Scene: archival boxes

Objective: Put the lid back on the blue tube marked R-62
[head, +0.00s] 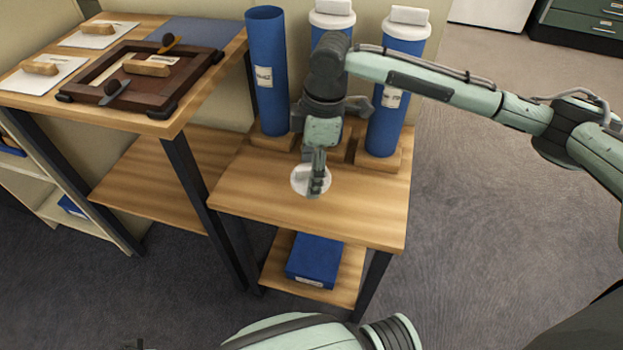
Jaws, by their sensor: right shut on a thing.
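An open blue tube (268,95) without a lid stands upright in a wooden base at the left of the tube row. Its white label is too small to read with certainty. My right gripper (318,188) is shut on a white lid (299,179), in front of and below the open tube's top, over the wooden table. I cannot tell whether the lid touches the tabletop. The gripper partly hides the lid. Of my left arm only a link shows at the bottom edge; its gripper is out of view.
Two more blue tubes, a middle one (322,43) and a right one (385,125), wear white lids; my right arm partly hides them. A higher table (150,123) at left holds a wooden frame (98,72) and tools. A blue box (315,258) lies on the lower shelf (275,270).

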